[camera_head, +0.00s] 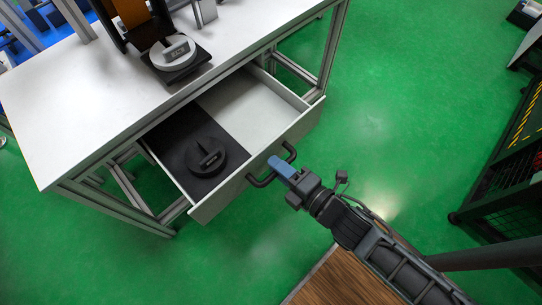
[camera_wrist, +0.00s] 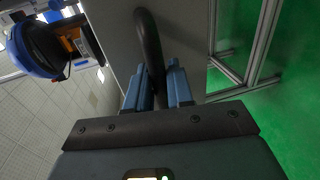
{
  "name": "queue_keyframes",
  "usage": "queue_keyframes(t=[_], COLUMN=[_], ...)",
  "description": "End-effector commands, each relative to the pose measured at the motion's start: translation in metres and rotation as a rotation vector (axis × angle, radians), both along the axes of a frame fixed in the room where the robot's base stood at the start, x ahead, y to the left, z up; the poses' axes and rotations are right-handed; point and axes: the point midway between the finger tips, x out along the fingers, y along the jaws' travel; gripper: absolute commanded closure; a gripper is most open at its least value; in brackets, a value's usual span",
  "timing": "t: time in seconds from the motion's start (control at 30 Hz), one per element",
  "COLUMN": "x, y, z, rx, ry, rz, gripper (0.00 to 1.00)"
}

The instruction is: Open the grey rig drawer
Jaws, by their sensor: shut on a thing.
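The grey drawer (camera_head: 279,141) under the white table is pulled well out, and its inside shows. Its dark bar handle (camera_head: 262,182) sits on the front panel. My gripper (camera_head: 281,167) is shut on the handle near its middle. In the wrist view the blue fingers (camera_wrist: 158,88) stand on either side of the dark handle bar (camera_wrist: 149,45). Inside the drawer, a round black piece (camera_head: 205,157) lies on a dark mat on the left side. The right side of the drawer is pale and empty.
The white table (camera_head: 70,105) carries a round grey piece on a black base (camera_head: 178,58) near its front edge. A dark mesh cage (camera_head: 505,160) stands at the right. A wooden surface (camera_head: 345,282) is at the bottom. Green floor (camera_head: 400,90) is clear between.

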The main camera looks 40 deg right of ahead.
Motion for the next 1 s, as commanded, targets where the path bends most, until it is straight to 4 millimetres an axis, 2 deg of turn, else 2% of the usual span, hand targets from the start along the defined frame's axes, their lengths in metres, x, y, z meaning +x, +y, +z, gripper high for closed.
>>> queue_keyframes(t=[0.4,0.43,0.57,0.83,1.0], x=[-0.003,-0.003,-0.003,-0.004,-0.021], y=[0.000,0.000,0.000,0.000,0.000], z=[-0.001,-0.001,-0.001,0.000,0.003], rx=[0.000,0.000,0.000,0.000,0.001], ry=[0.002,0.002,0.001,0.001,0.003], rz=[0.000,0.000,0.000,0.000,-0.001], gripper=[1.00,0.77,0.64,0.63,0.63])
